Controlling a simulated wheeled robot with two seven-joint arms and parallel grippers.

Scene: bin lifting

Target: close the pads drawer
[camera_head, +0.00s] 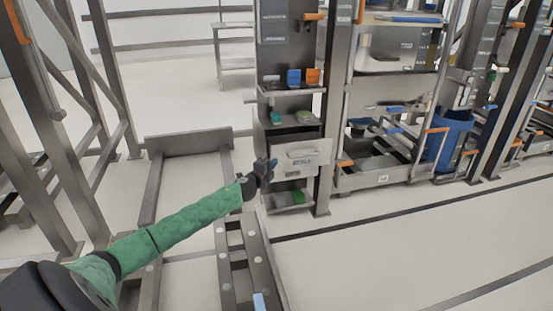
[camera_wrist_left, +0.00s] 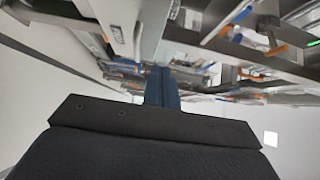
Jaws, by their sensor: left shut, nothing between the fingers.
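The light grey drawer (camera_head: 303,157), with a handle and a small label on its front, sits in the tall grey tower in the middle of the head view. I take it for the pads drawer; its label is too small to read. I cannot tell how far it stands out. My left gripper (camera_head: 265,169), on the green-sleeved arm, is at the left edge of the drawer front. Its blue fingers are together with nothing between them; I cannot tell whether they touch the drawer. In the left wrist view the shut fingers (camera_wrist_left: 162,88) point toward blurred shelving. My right gripper is out of view.
Above the drawer, a shelf (camera_head: 290,91) holds small blue and orange bins. A lower shelf (camera_head: 288,209) holds a green item. To the right stand a rack with a grey tray (camera_head: 385,180) and a blue bin (camera_head: 452,140). The floor at the front right is clear.

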